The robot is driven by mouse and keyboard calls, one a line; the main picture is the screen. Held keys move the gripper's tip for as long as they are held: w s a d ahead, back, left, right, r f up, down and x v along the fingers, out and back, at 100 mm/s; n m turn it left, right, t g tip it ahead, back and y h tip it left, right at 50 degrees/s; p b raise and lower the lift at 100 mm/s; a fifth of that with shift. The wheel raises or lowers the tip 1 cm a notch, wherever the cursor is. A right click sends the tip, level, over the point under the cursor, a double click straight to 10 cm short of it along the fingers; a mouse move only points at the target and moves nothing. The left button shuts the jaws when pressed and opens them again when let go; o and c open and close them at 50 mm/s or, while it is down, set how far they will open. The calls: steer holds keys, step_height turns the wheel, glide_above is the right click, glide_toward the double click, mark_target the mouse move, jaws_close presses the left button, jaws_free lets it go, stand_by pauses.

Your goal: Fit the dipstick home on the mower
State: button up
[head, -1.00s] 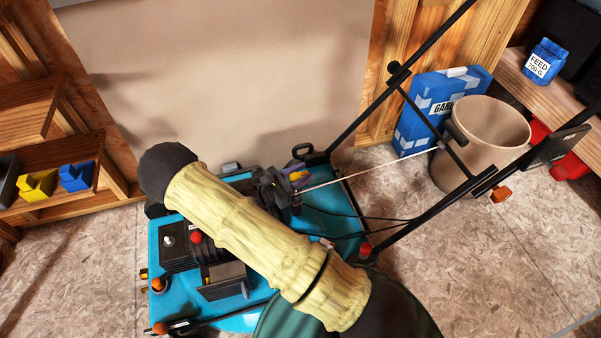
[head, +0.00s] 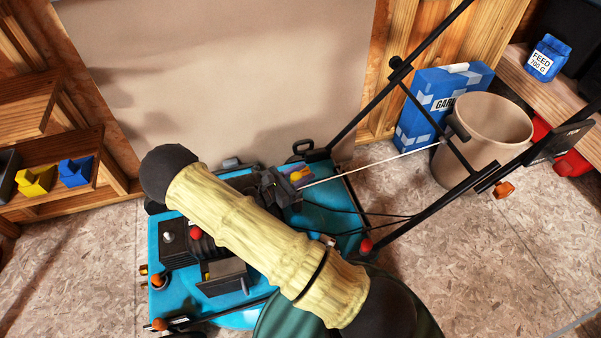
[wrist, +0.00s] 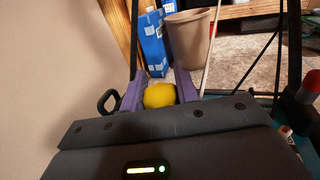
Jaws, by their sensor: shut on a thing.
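The blue mower (head: 335,212) stands on the floor under my arm, which covers part of its engine. My gripper (head: 292,175) is over the rear part of the mower, its purple fingers shut on the yellow head of the dipstick (head: 298,177). In the wrist view the round yellow head (wrist: 159,95) sits between the purple fingers of my gripper (wrist: 160,93). The dipstick's stem is hidden, and I cannot tell whether it touches the mower. The hole it fits is not clearly visible.
The mower's black handle bars (head: 367,108) rise to the right, with a pale cord (head: 375,170) running towards them. A beige bin (head: 485,140) and a blue box (head: 440,100) stand behind. Wooden shelves (head: 60,165) are at left. The pale wall is close behind the mower.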

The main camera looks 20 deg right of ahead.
steer(key=shift+f, duration=0.4)
steer(key=o, duration=1)
steer(key=shift+o, duration=0.2)
